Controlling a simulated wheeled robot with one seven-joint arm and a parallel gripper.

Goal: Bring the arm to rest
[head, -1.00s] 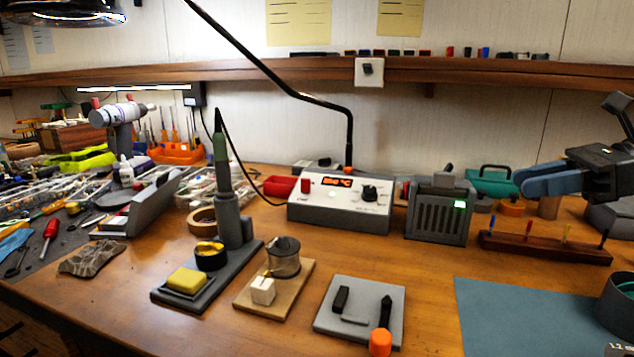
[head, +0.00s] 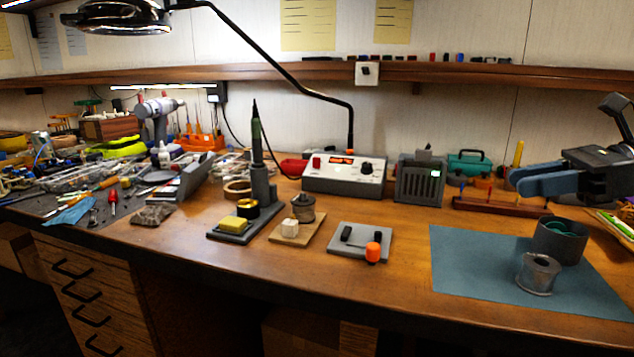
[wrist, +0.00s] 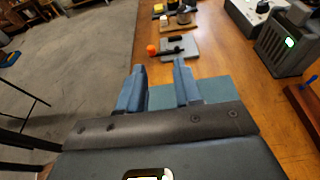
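My gripper (head: 516,181) is at the right of the head view, held above the wooden workbench (head: 400,278) and pointing left. In the wrist view, its two blue fingers (wrist: 160,75) stand apart with a gap between them and nothing held. Beyond the fingertips in the wrist view lie the teal mat (wrist: 214,88) and the grey tray with the orange-capped tool (wrist: 152,50). My gripper touches nothing that I can see.
On the mat (head: 470,285) stand a dark round cup (head: 560,242) and a grey spool (head: 538,273). A soldering station (head: 344,176), a soldering iron stand (head: 262,185) and a dark vented box (head: 420,182) stand further back. The bench front is mostly clear.

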